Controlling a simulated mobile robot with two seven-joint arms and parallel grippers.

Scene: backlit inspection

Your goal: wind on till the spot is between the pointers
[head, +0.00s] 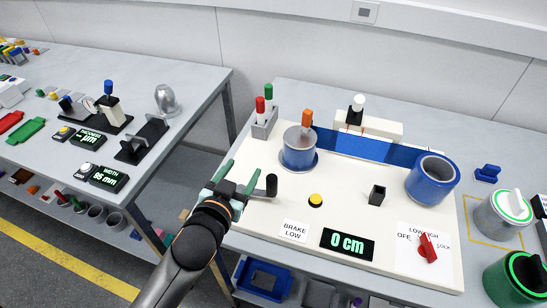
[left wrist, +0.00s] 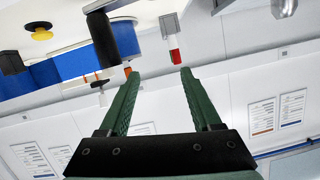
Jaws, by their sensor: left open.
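A blue strip (head: 362,146) runs between a silver-topped roll (head: 299,157) on the left and a blue roll (head: 432,184) on the right. A white block (head: 383,130) stands behind the strip. A black upright crank handle (head: 271,185) is in front of the left roll. My left gripper (head: 245,167) is open and empty, just left of the handle. In the left wrist view the handle (left wrist: 102,40) is outside the fingers, beside the left one. My right gripper is not in view.
A display (head: 347,244) reads 0 cm. A red brake knob (head: 427,248) and a yellow button (head: 316,200) are on the board. A marker holder (head: 265,126) stands behind my left gripper. Another bench (head: 200,82) is at left.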

